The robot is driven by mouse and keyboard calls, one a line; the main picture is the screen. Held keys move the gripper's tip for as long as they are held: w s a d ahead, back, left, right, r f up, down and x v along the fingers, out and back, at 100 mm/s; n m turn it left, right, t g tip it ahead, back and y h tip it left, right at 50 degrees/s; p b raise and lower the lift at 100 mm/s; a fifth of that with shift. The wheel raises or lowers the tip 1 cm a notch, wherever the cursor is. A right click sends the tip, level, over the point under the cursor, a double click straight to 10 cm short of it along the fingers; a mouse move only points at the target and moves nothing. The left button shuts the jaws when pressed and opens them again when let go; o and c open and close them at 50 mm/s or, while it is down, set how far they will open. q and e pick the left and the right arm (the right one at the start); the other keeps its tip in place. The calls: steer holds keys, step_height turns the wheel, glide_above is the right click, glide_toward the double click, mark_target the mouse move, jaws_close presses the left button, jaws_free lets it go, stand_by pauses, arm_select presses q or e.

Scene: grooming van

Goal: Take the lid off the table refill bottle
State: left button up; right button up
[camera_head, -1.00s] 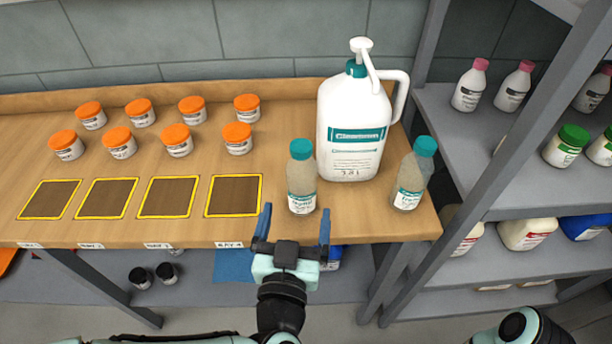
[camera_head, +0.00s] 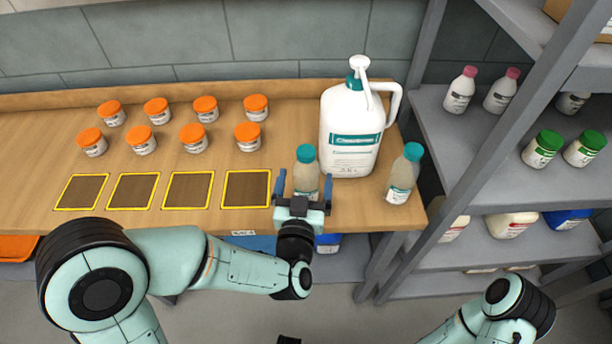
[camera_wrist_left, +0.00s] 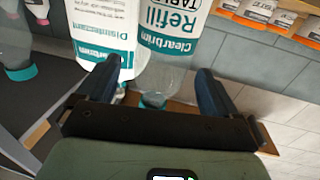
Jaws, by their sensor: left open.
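The table refill bottle (camera_head: 306,177), clear with a teal lid (camera_head: 306,153), stands upright at the front edge of the wooden table, left of the big white jug. In the left wrist view, its label (camera_wrist_left: 172,28) reads "Refill", with "TABL" partly cut off, and its teal lid (camera_wrist_left: 152,101) shows low between the fingers. My left gripper (camera_head: 303,186) is open, with one finger on either side of the bottle in the head view. The left wrist view shows its fingers (camera_wrist_left: 158,85) apart, not closed on the bottle. My right gripper is out of view.
A white pump jug (camera_head: 350,125) stands close behind the bottle. A similar teal-lidded bottle (camera_head: 403,175) stands to the right. Several orange-lidded jars (camera_head: 194,138) stand left, behind yellow-edged squares (camera_head: 187,190). A grey shelf (camera_head: 470,165) holds more bottles at the right.

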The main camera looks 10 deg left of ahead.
arm_select(q)
steer(key=w, duration=0.3)
steer(key=w+p, duration=0.1)
steer(key=w, duration=0.1)
steer(key=shift+w+a, duration=0.15)
steer(key=shift+a, duration=0.25)
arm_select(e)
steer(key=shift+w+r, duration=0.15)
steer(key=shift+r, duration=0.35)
arm_select(q)
steer(key=c, duration=1)
step_height(320, 180, up, 20)
steer(key=p, duration=0.4)
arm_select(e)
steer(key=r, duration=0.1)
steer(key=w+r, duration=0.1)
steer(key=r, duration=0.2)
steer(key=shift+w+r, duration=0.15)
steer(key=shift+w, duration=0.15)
